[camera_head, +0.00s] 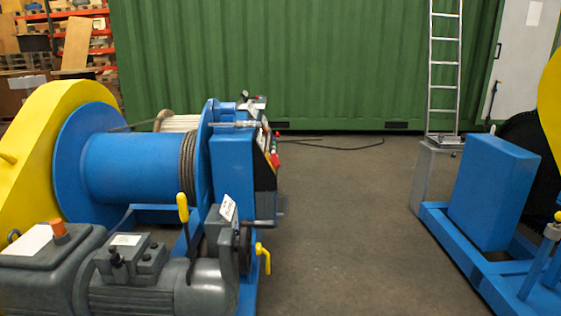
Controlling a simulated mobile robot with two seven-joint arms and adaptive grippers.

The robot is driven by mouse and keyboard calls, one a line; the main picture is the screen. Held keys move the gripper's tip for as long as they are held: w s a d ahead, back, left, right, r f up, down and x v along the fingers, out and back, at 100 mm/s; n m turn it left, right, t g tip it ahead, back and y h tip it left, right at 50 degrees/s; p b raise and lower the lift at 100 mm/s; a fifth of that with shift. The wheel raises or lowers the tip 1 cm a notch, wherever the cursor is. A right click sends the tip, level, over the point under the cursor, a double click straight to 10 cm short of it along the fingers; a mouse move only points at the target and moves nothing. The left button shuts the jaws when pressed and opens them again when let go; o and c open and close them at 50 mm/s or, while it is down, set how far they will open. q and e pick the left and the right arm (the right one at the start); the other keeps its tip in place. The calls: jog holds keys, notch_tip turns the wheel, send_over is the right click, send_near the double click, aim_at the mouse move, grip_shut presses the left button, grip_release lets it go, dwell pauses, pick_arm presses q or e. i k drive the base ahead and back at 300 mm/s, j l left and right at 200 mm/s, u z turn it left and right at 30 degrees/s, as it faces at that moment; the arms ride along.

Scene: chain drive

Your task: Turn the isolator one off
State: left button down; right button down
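No part is clearly recognisable as isolator one. A blue winch machine (135,168) stands at the left, with a blue box (232,172) at its right end. On the box's right side is a dark panel (264,170), seen nearly edge-on, with small red parts (275,157) sticking out. Their setting cannot be told. A yellow-gripped lever (183,208) stands upright at the grey motor (150,290). A yellow handle (264,257) sticks out lower right of it. Neither of my grippers is in view.
A blue frame with a blue box (492,190) stands at the right. A ladder (443,75) leans by the green container wall (300,65). A dark cable (345,146) lies on the floor at the back. The grey floor (345,230) between the machines is clear.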

aim_at(275, 160)
jog(key=i+l, duration=0.2)
jog(key=i+l+u, duration=0.15)
jog(key=l, duration=0.3)
jog(key=i+l, duration=0.15)
jog(key=l, duration=0.2)
jog(key=i+l+u, duration=0.1)
jog(key=l, duration=0.25)
jog(key=i+l+u, duration=0.1)
jog(key=l, duration=0.25)
jog(key=i+l, duration=0.25)
jog(key=i+l+u, duration=0.15)
jog(key=l, duration=0.3)
